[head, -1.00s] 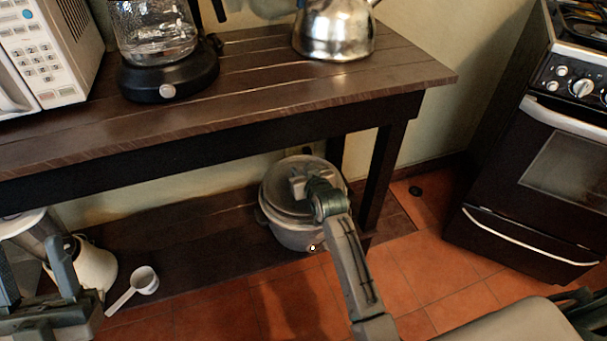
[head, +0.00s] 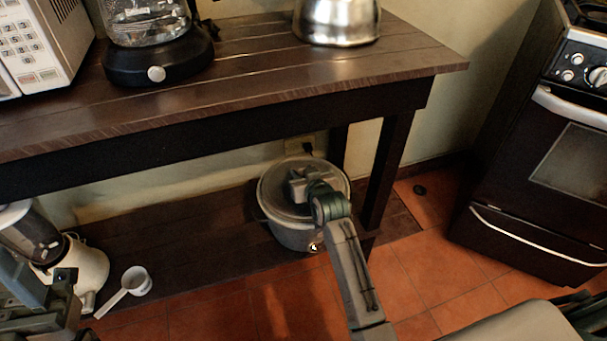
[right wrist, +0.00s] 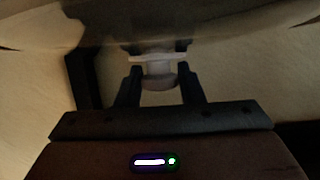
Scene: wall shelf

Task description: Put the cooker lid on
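The grey cooker (head: 293,238) stands on the lower shelf, near the right end. The round, see-through lid (head: 277,193) is over its top; I cannot tell whether it is fully seated. My right gripper (head: 304,181) reaches down over the middle of the lid. In the right wrist view, its two fingers (right wrist: 160,80) are on either side of the lid's knob (right wrist: 158,62) and look closed on it, with the lid's underlying disc above them. My left gripper (head: 42,285) is at the lower left edge, partly cut off, with its fingers apart and empty.
The tabletop (head: 270,85) overhangs the lower shelf (head: 190,235). A table leg (head: 388,165) stands right of the cooker. A white scoop (head: 134,283) and a pale jug-like appliance (head: 85,268) are on the left. A kettle (head: 338,22) stands above. The stove (head: 530,200) is at right.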

